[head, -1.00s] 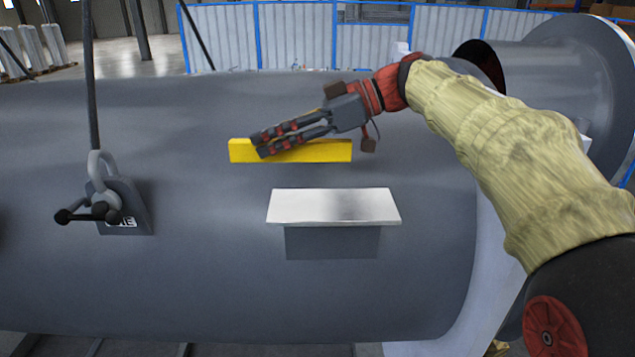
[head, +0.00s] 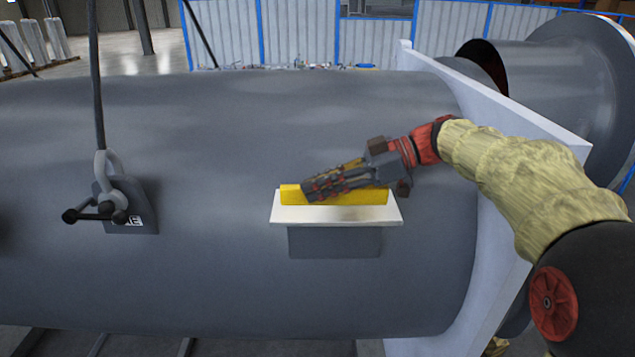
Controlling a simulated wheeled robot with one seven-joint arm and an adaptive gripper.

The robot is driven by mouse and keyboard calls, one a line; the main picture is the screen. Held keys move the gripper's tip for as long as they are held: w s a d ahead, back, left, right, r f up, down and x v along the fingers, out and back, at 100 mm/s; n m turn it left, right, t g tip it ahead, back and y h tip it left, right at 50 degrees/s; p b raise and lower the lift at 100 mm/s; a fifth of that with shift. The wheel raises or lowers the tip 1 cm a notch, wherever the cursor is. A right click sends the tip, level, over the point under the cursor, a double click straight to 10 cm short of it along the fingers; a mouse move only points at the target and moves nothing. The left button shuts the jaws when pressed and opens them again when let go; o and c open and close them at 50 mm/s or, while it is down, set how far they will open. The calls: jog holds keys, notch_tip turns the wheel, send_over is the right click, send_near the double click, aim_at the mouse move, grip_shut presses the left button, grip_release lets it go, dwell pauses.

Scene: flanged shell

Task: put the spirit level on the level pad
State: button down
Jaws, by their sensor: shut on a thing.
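The spirit level (head: 352,197) is a yellow bar, lying lengthwise over the level pad. The level pad (head: 337,216) is a flat white plate on a grey bracket on the side of the big grey shell. My gripper (head: 306,190) is shut on the spirit level near its left half, reaching in from the right. The level looks level with the plate and within its length, at or just above its surface; I cannot tell if they touch. My fingers hide part of the level.
A lifting lug with a shackle and sling (head: 122,205) stands on the grey shell (head: 200,140) to the left. A white flange plate (head: 500,110) rises at the right, behind my arm. The shell surface between lug and pad is clear.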

jog(key=c, duration=1.7)
grip_release()
jog(key=shift+c, duration=0.2)
jog(key=b+v, duration=0.1)
jog(key=v, duration=0.6)
jog(key=shift+d+r, duration=0.15)
jog(key=shift+d, duration=0.15)
